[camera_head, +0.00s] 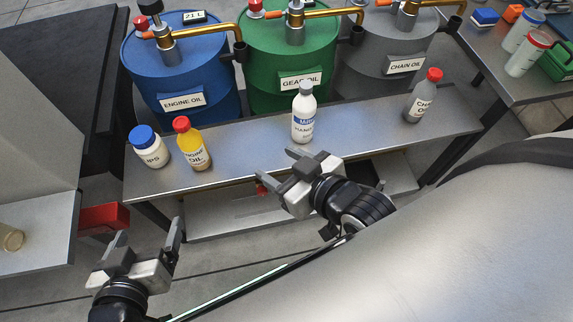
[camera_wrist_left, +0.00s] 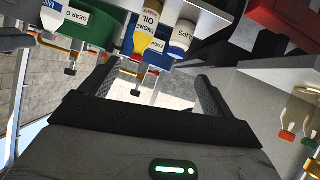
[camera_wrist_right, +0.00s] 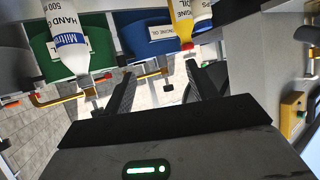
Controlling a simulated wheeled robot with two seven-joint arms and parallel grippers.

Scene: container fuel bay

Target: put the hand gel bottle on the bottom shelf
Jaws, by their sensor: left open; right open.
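My left gripper (camera_head: 146,240) is open and empty, lower left of the bench.
On the bench top stand a white jar with blue lid (camera_head: 149,147), a yellow engine oil bottle (camera_head: 192,145) and a grey chain oil bottle (camera_head: 420,97). Blue (camera_head: 180,65), green (camera_head: 285,55) and grey (camera_head: 385,60) drums stand behind. A red object (camera_head: 103,218) juts out at left.

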